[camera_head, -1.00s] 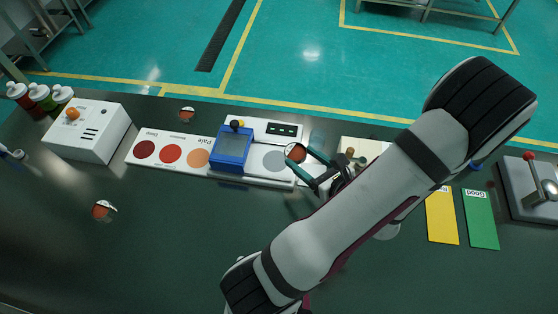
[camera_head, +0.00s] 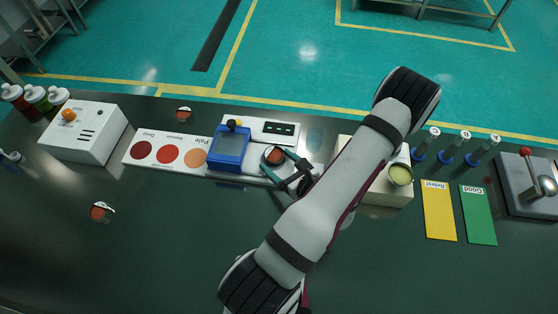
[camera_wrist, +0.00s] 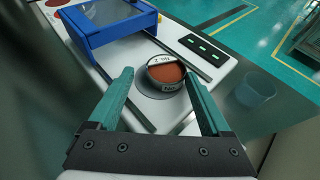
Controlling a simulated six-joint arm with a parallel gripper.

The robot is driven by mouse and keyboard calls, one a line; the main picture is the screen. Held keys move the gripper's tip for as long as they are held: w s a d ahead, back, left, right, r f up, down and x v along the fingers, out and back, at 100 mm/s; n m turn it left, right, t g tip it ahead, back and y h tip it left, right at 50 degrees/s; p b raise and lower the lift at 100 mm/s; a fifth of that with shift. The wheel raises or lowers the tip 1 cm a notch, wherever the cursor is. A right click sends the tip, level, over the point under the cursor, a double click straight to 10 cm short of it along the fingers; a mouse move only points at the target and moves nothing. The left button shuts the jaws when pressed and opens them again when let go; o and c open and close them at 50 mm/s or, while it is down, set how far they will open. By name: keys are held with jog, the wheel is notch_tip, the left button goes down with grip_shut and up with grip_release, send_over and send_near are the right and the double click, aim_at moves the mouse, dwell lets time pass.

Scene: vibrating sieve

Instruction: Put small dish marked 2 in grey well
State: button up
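The small dish marked 2 (camera_wrist: 166,75) is round, with reddish-brown contents and a white "No. 2" label. It also shows in the head view (camera_head: 274,155). It is over the grey round well (camera_wrist: 154,91) on the white board, and part of the grey shows around its near side. Whether it rests fully in the well I cannot tell. My gripper (camera_wrist: 160,72) has its two green fingers on either side of the dish. A gap shows between the left finger and the dish; the right finger looks close to it. The gripper also shows in the head view (camera_head: 278,162).
A blue framed box (camera_head: 229,147) stands on the board left of the dish, close to my fingers. A white machine (camera_head: 86,131) is at the far left. A cream block (camera_head: 386,190) with a yellowish dish (camera_head: 400,174) is to the right.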

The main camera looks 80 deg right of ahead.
jog(key=shift+o, duration=0.3)
jog(key=shift+s+r, duration=0.1)
jog(key=shift+r, duration=0.1)
jog(key=v, duration=1.2)
